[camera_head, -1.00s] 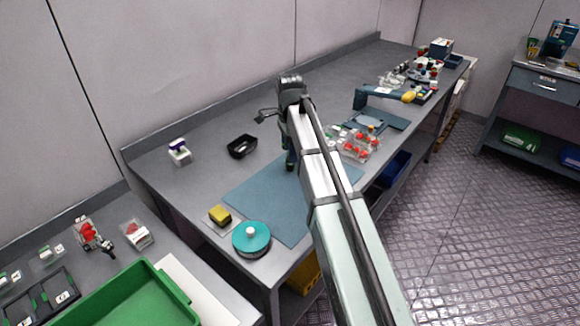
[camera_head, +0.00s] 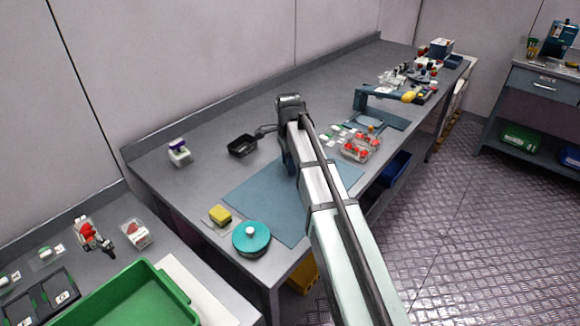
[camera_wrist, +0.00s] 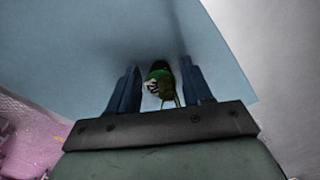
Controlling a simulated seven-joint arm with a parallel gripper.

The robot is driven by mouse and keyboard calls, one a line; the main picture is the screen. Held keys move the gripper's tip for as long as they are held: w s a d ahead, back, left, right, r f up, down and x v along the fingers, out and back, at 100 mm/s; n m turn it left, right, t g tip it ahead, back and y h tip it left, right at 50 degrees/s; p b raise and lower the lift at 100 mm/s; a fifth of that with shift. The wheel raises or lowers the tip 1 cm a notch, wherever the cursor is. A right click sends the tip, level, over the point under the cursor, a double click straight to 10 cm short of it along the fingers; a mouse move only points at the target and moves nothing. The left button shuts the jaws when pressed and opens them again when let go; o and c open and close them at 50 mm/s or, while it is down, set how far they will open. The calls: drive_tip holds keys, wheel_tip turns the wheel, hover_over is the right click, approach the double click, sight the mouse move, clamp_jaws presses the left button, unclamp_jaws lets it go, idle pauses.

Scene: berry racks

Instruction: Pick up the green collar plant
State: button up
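The green collar plant (camera_wrist: 160,77) shows in the wrist view as a small dark green shape with a white patch and thin stem-like strands. It lies between the two blue-grey fingers of my gripper (camera_wrist: 159,84). The fingers are apart, with a visible gap on the left side of the plant; the right finger is closer to it, and I cannot tell whether it touches. In the head view my arm hides the plant and the fingertips, above the blue mat (camera_head: 262,205).
A teal round container (camera_head: 251,240) and a yellow block (camera_head: 220,214) are near the mat's front left. Clear trays with red berries (camera_head: 360,147) lie right of my arm. A green crate (camera_head: 125,295) is at lower left.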

drive_tip(key=c, duration=0.8)
